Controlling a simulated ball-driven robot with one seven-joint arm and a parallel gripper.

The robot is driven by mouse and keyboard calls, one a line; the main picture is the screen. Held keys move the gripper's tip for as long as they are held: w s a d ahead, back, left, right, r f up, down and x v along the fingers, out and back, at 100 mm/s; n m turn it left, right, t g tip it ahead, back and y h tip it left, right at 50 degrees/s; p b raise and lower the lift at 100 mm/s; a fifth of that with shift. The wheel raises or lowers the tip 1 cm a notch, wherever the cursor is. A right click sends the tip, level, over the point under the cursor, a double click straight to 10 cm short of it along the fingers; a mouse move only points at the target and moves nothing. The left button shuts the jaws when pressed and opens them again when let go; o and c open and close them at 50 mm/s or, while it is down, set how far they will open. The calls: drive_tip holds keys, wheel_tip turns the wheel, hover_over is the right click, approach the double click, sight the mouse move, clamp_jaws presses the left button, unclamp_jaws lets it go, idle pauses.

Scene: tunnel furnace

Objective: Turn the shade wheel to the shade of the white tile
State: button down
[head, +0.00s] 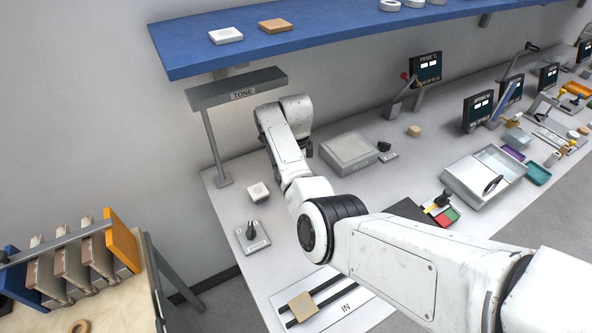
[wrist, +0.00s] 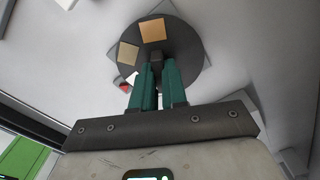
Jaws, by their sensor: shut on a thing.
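The shade wheel (wrist: 188,48) is a dark round disc in the wrist view. It carries an orange-tan patch (wrist: 153,30) at its far side, a paler tan patch (wrist: 128,54) at left and a whitish patch (wrist: 131,78) partly behind a finger. My gripper (wrist: 157,68) is over the wheel, its green fingers shut on a dark handle (wrist: 153,59). The head view does not show the gripper or wheel clearly; my arm hides that area. A small white tile block (head: 258,191) lies on the bench below the TONE sign (head: 242,94). Another white tile (head: 226,35) lies on the blue shelf.
A red spot (wrist: 124,87) shows at the wheel's edge. A switch plate (head: 252,238) and a tan block (head: 302,306) on the IN rails stand at the near bench. A tan tile (head: 276,25) is on the shelf (head: 185,65). A grey box (head: 348,152) stands behind my arm.

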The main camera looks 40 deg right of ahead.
drive_tip(key=shift+w+r, duration=0.1)
drive_tip(key=shift+r, duration=0.05)
idle(0.4)
drive_tip(key=c, duration=1.2)
unclamp_jaws()
drive_tip(key=shift+o, duration=0.2)
wheel_tip(320, 180, up, 11)
drive_tip(key=b, duration=0.1)
drive_tip(key=shift+f+b, duration=0.2)
drive_tip(key=shift+b, duration=0.1)
